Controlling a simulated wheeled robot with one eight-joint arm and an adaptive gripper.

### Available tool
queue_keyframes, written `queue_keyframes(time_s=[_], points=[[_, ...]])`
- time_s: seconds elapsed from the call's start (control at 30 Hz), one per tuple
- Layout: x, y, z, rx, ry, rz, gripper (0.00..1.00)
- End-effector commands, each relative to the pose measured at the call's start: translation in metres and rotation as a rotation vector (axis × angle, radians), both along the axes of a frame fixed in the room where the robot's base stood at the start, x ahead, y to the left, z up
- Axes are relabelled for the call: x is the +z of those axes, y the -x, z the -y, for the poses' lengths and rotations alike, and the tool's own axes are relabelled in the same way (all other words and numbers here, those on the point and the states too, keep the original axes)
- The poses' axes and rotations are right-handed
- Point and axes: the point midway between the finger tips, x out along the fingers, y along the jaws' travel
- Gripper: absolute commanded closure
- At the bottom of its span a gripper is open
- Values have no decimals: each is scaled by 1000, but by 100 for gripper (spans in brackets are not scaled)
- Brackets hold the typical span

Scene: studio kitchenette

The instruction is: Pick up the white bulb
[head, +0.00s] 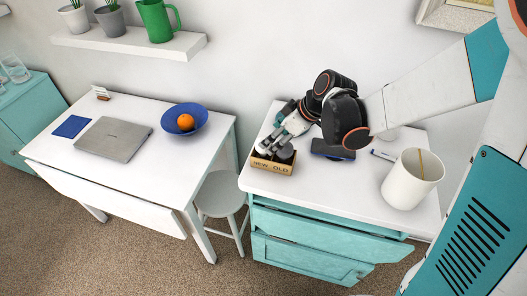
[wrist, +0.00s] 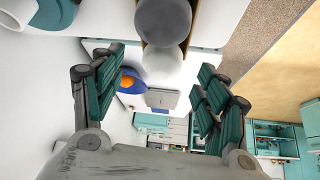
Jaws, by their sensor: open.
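My gripper (head: 274,146) is open and reaches down over a small cardboard box (head: 271,168) marked "NEW" and "OLD" on the white cabinet top. In the wrist view a pale, rounded thing, which looks like the white bulb (wrist: 162,66), lies between the spread fingers of my gripper (wrist: 160,64). I see no contact with it. A darker grey round thing (wrist: 166,20) is beside it in the box. In the head view the fingers partly hide the box's contents, and I cannot make out the white bulb there.
A dark flat object (head: 332,150), a marker (head: 384,156) and a white cup (head: 412,180) are on the cabinet top (head: 330,185). A drawer (head: 325,232) stands partly open below. To the left are a stool (head: 221,194) and a table with a laptop (head: 114,139) and a blue bowl (head: 198,113).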

Motion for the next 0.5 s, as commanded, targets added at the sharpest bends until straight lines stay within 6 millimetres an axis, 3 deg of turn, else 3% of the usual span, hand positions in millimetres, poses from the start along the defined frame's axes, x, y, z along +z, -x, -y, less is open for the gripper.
queue_keyframes(time_s=[0.5], points=[[-43, -13, -28, 0, 1, -1, 32]])
